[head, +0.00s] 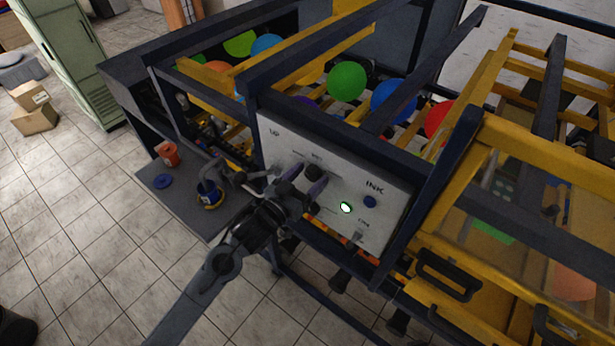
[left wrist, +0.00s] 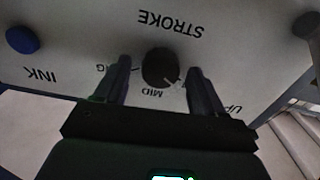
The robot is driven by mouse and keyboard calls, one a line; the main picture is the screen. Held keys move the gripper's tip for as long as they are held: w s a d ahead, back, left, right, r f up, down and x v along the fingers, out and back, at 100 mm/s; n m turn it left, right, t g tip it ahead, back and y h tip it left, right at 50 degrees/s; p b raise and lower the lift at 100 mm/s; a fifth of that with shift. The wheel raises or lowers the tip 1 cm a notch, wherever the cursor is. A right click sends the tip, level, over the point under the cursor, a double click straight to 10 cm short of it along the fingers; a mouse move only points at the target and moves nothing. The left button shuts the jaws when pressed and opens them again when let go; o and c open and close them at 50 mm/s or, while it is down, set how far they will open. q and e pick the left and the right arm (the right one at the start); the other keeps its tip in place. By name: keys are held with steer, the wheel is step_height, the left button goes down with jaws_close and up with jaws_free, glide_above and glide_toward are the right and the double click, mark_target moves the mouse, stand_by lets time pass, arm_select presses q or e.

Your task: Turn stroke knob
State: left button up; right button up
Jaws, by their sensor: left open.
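The stroke knob (left wrist: 161,68) is a round black dial on the white control panel (head: 385,190). In the left wrist view it sits under the word STROKE, which appears upside down, with MID and other labels around it. My left gripper (left wrist: 161,88) is open, with one finger on each side of the knob and a visible gap to each. In the head view the knob (head: 313,172) shows near the fingers of my left gripper (head: 302,183). How near the fingertips are to the panel face is hard to tell. My right gripper is not in view.
A blue INK button (head: 370,202) and a lit green-white button (head: 346,207) are on the same panel. Yellow and dark frame bars surround the balloons behind the panel.

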arm_select(q)
steer(key=shift+c, duration=0.4)
steer(key=c, duration=1)
